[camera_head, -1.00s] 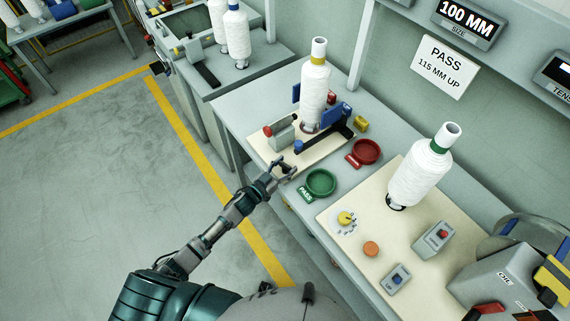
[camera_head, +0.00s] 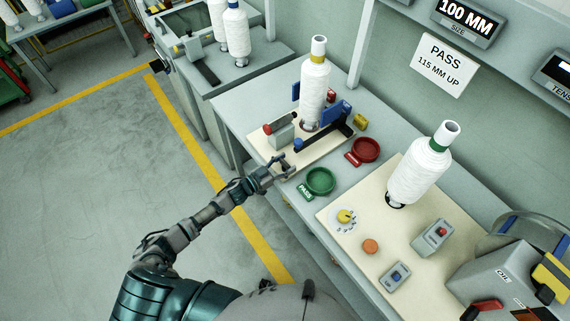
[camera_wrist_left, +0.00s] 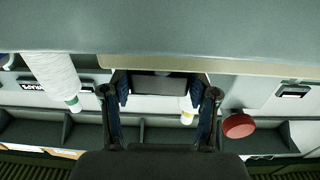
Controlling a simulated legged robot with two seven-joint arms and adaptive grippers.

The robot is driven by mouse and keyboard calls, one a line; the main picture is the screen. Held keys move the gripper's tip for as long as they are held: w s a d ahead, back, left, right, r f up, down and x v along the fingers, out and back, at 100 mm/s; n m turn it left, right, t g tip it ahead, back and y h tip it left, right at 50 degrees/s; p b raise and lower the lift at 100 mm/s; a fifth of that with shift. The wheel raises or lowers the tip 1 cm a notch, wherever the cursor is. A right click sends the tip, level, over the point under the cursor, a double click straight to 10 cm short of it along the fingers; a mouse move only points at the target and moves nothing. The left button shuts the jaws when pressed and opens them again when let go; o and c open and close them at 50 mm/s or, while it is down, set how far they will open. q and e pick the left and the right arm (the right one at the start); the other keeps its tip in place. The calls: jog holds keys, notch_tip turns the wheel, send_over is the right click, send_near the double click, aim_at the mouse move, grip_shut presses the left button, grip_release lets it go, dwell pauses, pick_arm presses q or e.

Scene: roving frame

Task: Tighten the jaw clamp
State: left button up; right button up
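The jaw clamp (camera_head: 325,138) stands on the left pale board: a dark bar with blue jaws and a blue knob (camera_head: 298,145) at its near end. A white yarn bobbin (camera_head: 314,92) with a yellow top stands upright at it. A grey block with a red knob (camera_head: 267,129) sits left of it. My right gripper is out of view.
A green dish (camera_head: 320,182) marked PASS and a red dish (camera_head: 366,150) lie to the right of the gripper. A second board (camera_head: 335,215) holds a green-topped bobbin (camera_head: 418,170), a dial and switch boxes. A grey shelf and wall signs are behind. Floor at left is clear.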

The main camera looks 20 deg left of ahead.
pick_arm(q)
jog(key=o, duration=0.4)
jog(key=shift+w+r, duration=0.15)
jog(key=shift+r, duration=0.05)
jog(key=shift+c, duration=0.2)
jog(key=shift+f, duration=0.15)
jog(key=v, duration=1.2)
jog(key=shift+f, duration=0.15)
